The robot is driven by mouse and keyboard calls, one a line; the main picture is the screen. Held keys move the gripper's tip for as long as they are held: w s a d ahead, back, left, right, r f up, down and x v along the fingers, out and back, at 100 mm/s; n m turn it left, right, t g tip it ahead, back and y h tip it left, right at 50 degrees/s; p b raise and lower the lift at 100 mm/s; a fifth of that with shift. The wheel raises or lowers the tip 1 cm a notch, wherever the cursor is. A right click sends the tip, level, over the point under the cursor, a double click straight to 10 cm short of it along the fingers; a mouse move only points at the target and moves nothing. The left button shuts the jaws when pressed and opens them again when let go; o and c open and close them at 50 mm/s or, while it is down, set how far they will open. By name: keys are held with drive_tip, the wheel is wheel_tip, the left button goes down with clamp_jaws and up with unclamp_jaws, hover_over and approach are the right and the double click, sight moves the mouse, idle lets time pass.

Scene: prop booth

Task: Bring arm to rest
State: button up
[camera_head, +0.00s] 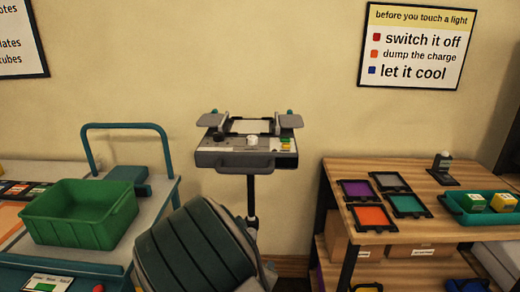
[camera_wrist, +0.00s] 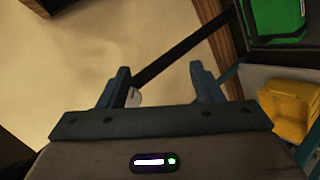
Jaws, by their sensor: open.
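My gripper (camera_wrist: 158,90) shows in the wrist view with its two teal fingers spread apart and nothing between them. Beyond the fingers are a pale surface and a dark diagonal bar. In the head view a large dark green and grey rounded part of my arm rises at the bottom middle. The gripper itself cannot be made out in the head view.
A grey device (camera_head: 245,160) on a stand is by the wall. A cart on the left bears a green crate (camera_head: 48,222). A wooden table (camera_head: 335,178) on the right holds coloured frames and a teal tray (camera_head: 455,212). A yellow bin (camera_wrist: 285,105) is right of my gripper.

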drive_tip(key=s+d+r+m+g+y+p, duration=0.1)
drive_tip(key=s+d+r+m+g+p, duration=0.2)
drive_tip(key=s+d+r+m, duration=0.3)
drive_tip(key=s+d+r+m+g+p, duration=0.4)
drive_tip(key=s+r, duration=0.9)
drive_tip(key=r, duration=0.7)
drive_tip(key=d+m+g, duration=0.1)
drive_tip(key=d+m, duration=0.1)
drive_tip(key=d, duration=0.1)
drive_tip(key=shift+s+d+r+y, duration=0.15)
drive_tip(key=shift+d+r+y, duration=0.2)
drive_tip(key=shift+d+y, duration=0.05)
